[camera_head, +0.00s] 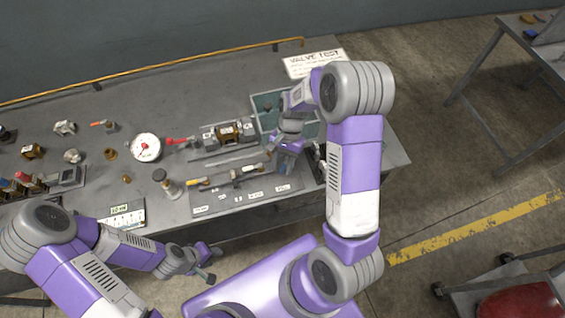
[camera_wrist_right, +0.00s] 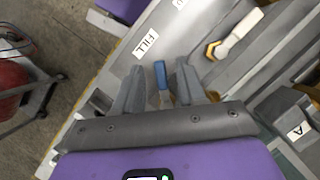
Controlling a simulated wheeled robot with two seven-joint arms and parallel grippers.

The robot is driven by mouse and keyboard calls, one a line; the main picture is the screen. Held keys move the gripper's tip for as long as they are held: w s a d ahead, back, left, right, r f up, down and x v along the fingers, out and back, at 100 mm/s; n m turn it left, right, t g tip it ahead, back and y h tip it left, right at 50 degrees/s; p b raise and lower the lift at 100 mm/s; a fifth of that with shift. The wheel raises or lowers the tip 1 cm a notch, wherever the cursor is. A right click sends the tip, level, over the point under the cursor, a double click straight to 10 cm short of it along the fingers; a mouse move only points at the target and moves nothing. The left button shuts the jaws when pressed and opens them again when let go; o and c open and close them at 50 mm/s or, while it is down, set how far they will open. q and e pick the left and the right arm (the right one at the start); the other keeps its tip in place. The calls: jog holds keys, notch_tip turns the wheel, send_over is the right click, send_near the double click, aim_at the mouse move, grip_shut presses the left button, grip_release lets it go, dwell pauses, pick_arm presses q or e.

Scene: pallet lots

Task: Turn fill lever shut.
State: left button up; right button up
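In the right wrist view, a lever with a blue end (camera_wrist_right: 161,76) stands beside a white label reading FILL (camera_wrist_right: 145,43). My right gripper (camera_wrist_right: 158,78) is open, its two grey fingers on either side of the blue lever, with a gap visible on each side. The lever's lower part is hidden by the gripper body. In the head view, my right gripper (camera_head: 287,163) is over the right end of the valve panel (camera_head: 235,199) and hides the blue lever. My left gripper (camera_head: 209,263) is empty in front of the bench, its fingers apart.
A white lever with a yellow base (camera_wrist_right: 235,34) is beside the FILL lever. A pressure gauge (camera_head: 145,148), a teal tray (camera_head: 266,101) and several fittings are on the bench. A cart with a red object (camera_head: 520,300) stands at the lower right.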

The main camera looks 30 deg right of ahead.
jog(key=shift+c, duration=0.5)
grip_shut()
jog(key=m, duration=0.1)
jog(key=w+m+t+p, duration=0.1)
jog(key=m, duration=0.3)
jog(key=shift+w+a+r+t+y+p, duration=0.1)
jog(key=shift+w+a+t+y+p, duration=0.2)
jog(key=shift+t+y+p, duration=0.1)
jog(key=shift+w+m+t+p, duration=0.25)
jog(key=shift+m+t, duration=0.1)
jog(key=shift+m, duration=0.5)
jog(key=shift+w+m+t+p, duration=0.15)
jog(key=shift+w+m+t, duration=0.15)
jog(key=shift+m, duration=0.5)
jog(key=shift+w+m+t+p, duration=0.25)
jog(key=shift+m+t, duration=0.1)
jog(key=shift+m, duration=0.5)
